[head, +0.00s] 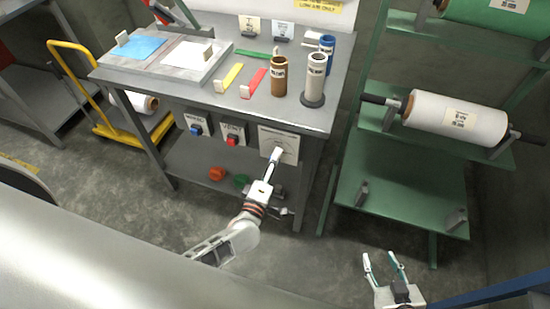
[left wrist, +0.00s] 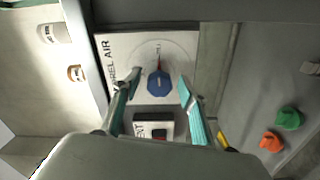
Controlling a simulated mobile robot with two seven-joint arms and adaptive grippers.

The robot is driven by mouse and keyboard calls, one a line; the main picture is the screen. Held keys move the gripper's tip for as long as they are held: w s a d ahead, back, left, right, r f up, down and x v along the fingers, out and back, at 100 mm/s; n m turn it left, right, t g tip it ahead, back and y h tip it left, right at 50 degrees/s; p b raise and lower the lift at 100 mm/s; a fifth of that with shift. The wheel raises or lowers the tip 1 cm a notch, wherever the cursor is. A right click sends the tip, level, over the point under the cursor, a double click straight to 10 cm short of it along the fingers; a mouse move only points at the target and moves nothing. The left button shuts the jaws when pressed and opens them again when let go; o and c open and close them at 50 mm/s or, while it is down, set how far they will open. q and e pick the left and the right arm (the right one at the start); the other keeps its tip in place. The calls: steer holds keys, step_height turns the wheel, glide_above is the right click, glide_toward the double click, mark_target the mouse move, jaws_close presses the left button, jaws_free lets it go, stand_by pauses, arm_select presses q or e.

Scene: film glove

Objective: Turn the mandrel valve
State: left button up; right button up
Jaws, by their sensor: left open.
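The mandrel valve is a blue knob (left wrist: 160,83) with a red pointer, on a white plate (left wrist: 118,45) lettered "…REL AIR" in the left wrist view. In the head view this plate (head: 290,147) is on the bench front, at the right end of a row of panels, and my left gripper hides the knob. My left gripper (left wrist: 158,82) is open, its fingertips on either side of the knob; I cannot tell whether they touch it. It shows in the head view too (head: 272,168), reaching up to the plate. My right gripper (head: 383,262) is open and empty at the lower right.
Panels with a red button (head: 232,141) and a blue button (head: 196,130) are left of the plate. A green rack (head: 400,190) with film rolls stands right. An orange knob (head: 217,173) sits on the lower shelf.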

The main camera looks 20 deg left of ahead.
arm_select(q)
steer(key=s, duration=1)
steer(key=shift+s+a, duration=0.15)
steer(key=shift+s, duration=0.2)
steer(key=s+d+m+g+h, duration=0.3)
steer(key=s+d+m+h, duration=0.1)
steer(key=m, duration=0.7)
steer(key=s+a+f+m+g+y, duration=0.1)
steer(key=s+a+f+m+g, duration=0.3)
steer(key=s+a+m, duration=0.2)
steer(key=shift+s+a+f+m+y, duration=0.2)
steer(key=shift+a+m+y, duration=0.35)
steer(key=shift+m, duration=0.55)
stand_by(3.8)
